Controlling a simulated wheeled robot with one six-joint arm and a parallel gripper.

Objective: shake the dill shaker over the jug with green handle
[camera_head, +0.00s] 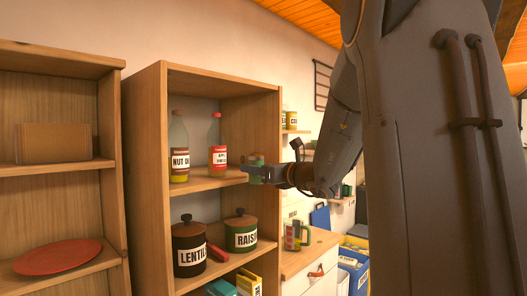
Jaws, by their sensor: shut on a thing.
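My gripper (256,174) is in front of the right edge of the wooden shelf unit, at about the height of its middle shelf. It is shut on a small greenish shaker (257,159), which shows just above and behind the fingers. Its label cannot be read, and its lower part is hidden by the gripper. A jug with a green handle (293,236) stands on the low wooden counter, below and to the right of my gripper. The shaker is well above the jug and apart from it.
The shelf unit (144,180) holds a nut oil bottle (179,150), a red-capped bottle (217,148), a lentil jar (188,248) and a raisin jar (240,233). A red plate (58,257) lies on the left shelf. Blue and yellow bins (354,265) stand right of the counter (312,250).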

